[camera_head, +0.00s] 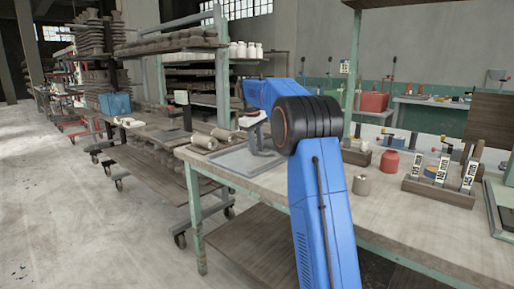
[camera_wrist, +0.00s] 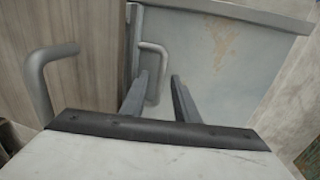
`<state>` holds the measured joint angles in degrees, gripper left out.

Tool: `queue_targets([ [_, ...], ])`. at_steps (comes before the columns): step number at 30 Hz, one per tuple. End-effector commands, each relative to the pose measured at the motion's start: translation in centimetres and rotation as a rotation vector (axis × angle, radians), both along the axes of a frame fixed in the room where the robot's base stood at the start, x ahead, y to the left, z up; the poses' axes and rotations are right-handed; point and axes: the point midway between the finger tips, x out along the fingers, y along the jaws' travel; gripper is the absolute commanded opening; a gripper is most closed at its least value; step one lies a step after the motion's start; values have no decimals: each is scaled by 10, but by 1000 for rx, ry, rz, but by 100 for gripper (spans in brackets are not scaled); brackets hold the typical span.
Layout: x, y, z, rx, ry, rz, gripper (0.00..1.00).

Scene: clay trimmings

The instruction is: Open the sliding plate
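The sliding plate is most likely the flat grey-blue sheet with rusty blotches (camera_wrist: 225,45) in the wrist view. In the head view a grey flat panel (camera_head: 228,161) lies on the near left of the workbench, partly hidden by my arm. A bent grey handle (camera_wrist: 163,48) stands at the sheet's left edge. My gripper (camera_wrist: 157,83) is open, its two dark fingers apart, with the handle showing between and beyond them. I cannot tell whether either finger touches it. In the head view my gripper is over the panel, its fingertips unclear.
Another bent grey bar (camera_wrist: 40,75) stands at the wrist view's left, by a brown wooden surface (camera_wrist: 95,45). On the workbench (camera_head: 400,215) are clay rolls (camera_head: 204,141), a red jar (camera_head: 390,161), a clay cup (camera_head: 361,185) and a wooden rack (camera_head: 438,190). Shelving carts stand left.

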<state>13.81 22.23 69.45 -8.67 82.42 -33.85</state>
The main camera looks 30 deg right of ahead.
Motion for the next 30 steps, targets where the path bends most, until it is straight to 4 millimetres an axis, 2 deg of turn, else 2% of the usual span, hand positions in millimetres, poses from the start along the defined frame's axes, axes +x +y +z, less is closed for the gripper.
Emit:
queue_targets([
  [2, 0, 0, 0, 0, 0, 0, 28],
  [5, 0, 0, 0, 0, 0, 0, 4],
  [6, 0, 0, 0, 0, 0, 0, 0],
  [13, 0, 1, 0, 0, 0, 0, 0],
  [17, -3, 9, 1, 0, 0, 2, 0],
  [23, -15, 40, 1, 0, 2, 4, 0],
  [30, -34, 94, 1, 0, 0, 4, 0],
])
